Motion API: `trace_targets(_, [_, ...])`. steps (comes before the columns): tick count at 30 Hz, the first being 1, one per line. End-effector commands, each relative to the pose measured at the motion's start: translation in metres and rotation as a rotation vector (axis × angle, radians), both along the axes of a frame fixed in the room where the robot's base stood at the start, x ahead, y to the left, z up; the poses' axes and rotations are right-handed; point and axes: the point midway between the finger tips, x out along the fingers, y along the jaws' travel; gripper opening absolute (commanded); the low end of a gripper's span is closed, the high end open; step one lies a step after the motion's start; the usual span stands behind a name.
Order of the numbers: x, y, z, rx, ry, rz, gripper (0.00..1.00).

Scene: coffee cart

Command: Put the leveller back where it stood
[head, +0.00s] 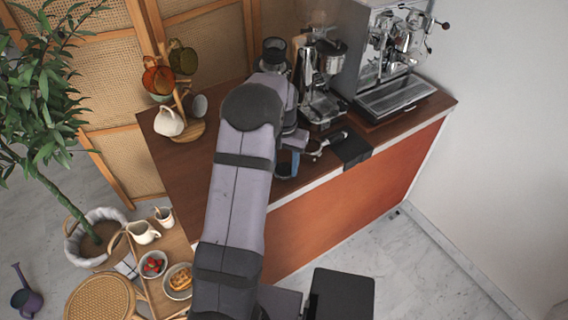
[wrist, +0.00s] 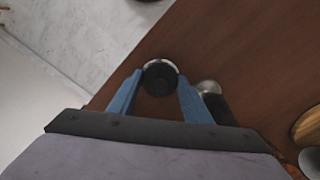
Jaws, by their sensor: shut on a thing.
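The leveller (wrist: 160,77), a round dark piece with a silvery rim, sits between the blue fingertips of my gripper (wrist: 155,82) in the wrist view. The gripper is shut on it, with a finger on each side. In the head view my gripper (head: 288,162) is low near the front edge of the wooden counter (head: 180,173), left of the portafilter. My arm hides much of the counter there. I cannot tell whether the leveller touches the counter.
A silvery round piece (wrist: 208,87) with a dark part stands close beside one finger. The portafilter (head: 316,149) and black mat (head: 351,150) lie to the right, below the espresso machine (head: 392,95). A mug stand (head: 190,130) with cups is at the left. Some bare counter lies front left.

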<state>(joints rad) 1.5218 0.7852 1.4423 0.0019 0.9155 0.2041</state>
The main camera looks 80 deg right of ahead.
Motion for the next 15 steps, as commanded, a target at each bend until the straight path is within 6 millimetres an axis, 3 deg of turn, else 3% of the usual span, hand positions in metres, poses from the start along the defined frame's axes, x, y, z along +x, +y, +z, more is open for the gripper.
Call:
trace_targets(14, [0.0,-0.0005,-0.0079,-0.002,-0.001,0.0,0.18])
trace_targets(15, [0.0,-0.0001,-0.0089,-0.001,0.0,0.0,0.47])
